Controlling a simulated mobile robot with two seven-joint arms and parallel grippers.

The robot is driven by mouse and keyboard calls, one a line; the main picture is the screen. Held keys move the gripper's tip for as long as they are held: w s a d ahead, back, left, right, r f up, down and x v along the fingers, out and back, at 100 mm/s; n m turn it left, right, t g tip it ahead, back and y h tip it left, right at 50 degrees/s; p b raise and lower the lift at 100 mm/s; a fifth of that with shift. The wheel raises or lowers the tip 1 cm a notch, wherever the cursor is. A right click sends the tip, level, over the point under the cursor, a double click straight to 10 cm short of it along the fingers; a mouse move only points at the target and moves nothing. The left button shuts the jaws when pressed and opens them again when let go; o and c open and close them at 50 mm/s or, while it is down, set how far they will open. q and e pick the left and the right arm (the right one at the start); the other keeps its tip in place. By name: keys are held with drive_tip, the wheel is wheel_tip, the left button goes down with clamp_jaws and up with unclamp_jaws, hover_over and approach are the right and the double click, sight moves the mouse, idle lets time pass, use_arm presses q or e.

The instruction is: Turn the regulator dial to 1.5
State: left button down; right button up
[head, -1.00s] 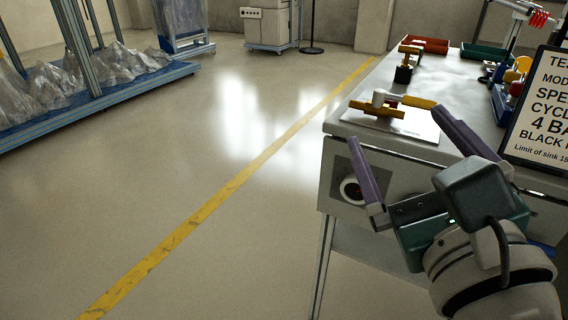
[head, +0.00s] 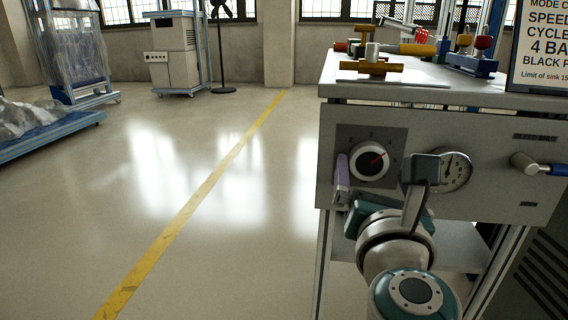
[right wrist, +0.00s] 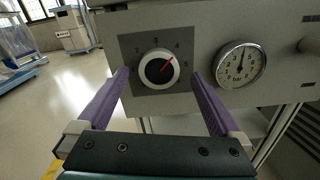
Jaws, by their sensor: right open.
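The regulator dial (head: 369,161) is a round black knob with a white rim and a red pointer, on a dark square plate on the bench's front panel. In the right wrist view the dial (right wrist: 159,69) has its pointer to the upper right, between 4 and 5. My right gripper (right wrist: 160,73) is open, with a purple finger on each side of the dial in that view; contact cannot be told. In the head view my right gripper (head: 372,178) is at the panel, one finger hidden by my wrist. My left gripper is not in view.
A round pressure gauge (head: 455,171) marked in bar sits right of the dial; it also shows in the right wrist view (right wrist: 239,65). A handle (head: 530,164) with a blue end sticks out farther right. Yellow fittings (head: 371,67) lie on the bench top.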

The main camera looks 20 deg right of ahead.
sight(369, 161)
drive_tip(key=shift+x, duration=1.35)
drive_tip(key=c, duration=1.3)
